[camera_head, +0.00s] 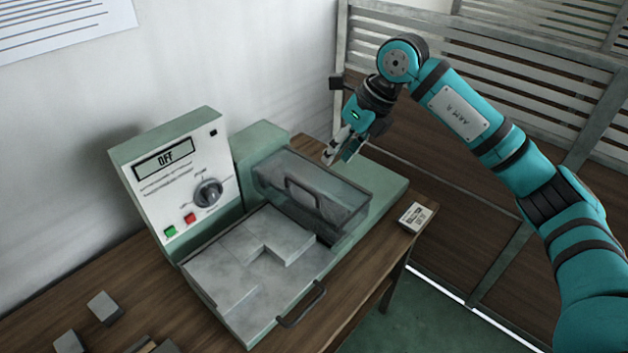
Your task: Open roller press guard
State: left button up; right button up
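The roller press is a pale green machine on the wooden table. Its guard (345,200) is a dark see-through cover with a grey handle (302,194) on its front face. The guard sits down over the back part of the press bed; what lies under it is hard to make out. My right gripper (339,159) is above and behind the guard's top edge, fingers pointing down. The fingers are apart and hold nothing; the gripper appears clear of the guard and its handle. My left gripper is out of view.
The control panel (180,178) reads OFF and has a dial with green and red buttons. A tray (240,327) with a front handle (303,305) holds grey blocks. A small labelled box (415,217) lies at the table edge. Loose blocks are at lower left. A slatted partition (470,60) stands behind my arm.

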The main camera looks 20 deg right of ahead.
jog(key=p, duration=0.3)
send_near(314, 185)
jog(key=s+a+f, duration=0.2)
jog(key=a, duration=0.1)
jog(key=s+a+f, duration=0.1)
jog(key=a, duration=0.1)
jog(key=shift+s+f, duration=0.2)
jog(key=shift+f, duration=0.1)
jog(key=shift+c, duration=0.4)
grip_shut()
